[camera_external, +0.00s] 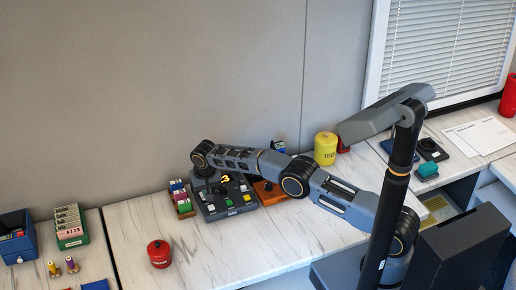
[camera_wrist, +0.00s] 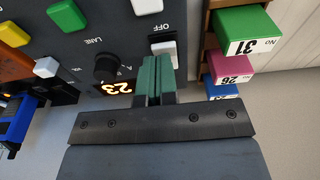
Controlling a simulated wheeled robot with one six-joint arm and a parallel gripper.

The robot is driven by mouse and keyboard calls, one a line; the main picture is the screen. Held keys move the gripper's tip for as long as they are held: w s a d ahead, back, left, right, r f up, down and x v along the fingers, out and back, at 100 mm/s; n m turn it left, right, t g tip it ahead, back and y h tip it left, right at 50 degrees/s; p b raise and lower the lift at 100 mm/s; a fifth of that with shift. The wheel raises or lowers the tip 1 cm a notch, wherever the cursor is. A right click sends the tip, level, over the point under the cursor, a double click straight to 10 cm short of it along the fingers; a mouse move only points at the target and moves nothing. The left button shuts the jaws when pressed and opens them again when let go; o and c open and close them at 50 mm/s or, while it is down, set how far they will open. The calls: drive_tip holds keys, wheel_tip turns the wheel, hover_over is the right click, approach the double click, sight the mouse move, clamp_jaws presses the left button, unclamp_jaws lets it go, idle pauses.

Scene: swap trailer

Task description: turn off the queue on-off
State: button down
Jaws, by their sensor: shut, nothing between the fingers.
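The dark grey control panel (camera_external: 238,209) lies on the marble-look counter at the back. It also fills the upper left of the wrist view (camera_wrist: 110,35). A white rocker switch (camera_wrist: 163,46), seen in the wrist view beside the printed word OFF, is the likely queue on-off; the fingertips partly cover it. My gripper (camera_wrist: 158,62) has its green fingers together with nothing between them. Its tips are at or just above the switch's edge; I cannot tell if they touch. In the external view my wrist hides part of the panel.
On the panel are a LANE knob (camera_wrist: 108,68), a lit 23 display (camera_wrist: 116,87) and several coloured buttons. A wooden rack with numbered green, pink and blue blocks (camera_wrist: 245,30) stands close beside it.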

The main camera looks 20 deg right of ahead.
drive_tip(key=shift+f, duration=0.1)
idle(0.3)
drive_tip(key=shift+s+f+b, duration=0.1)
drive_tip(key=shift+f+b, duration=0.2)
drive_tip(key=shift+b, duration=0.45)
drive_tip(key=t+b, duration=0.1)
drive_tip(key=b, duration=0.1)
drive_tip(key=shift+s+f+b, duration=0.25)
drive_tip(key=shift+f+b, duration=0.1)
drive_tip(key=shift+f, duration=0.05)
drive_tip(key=shift+r+p, duration=0.4)
drive_tip(key=shift+p, duration=0.2)
drive_tip(key=shift+w+r+p, duration=0.15)
drive_tip(key=shift+w+p, duration=0.3)
drive_tip(key=shift+w, duration=0.45)
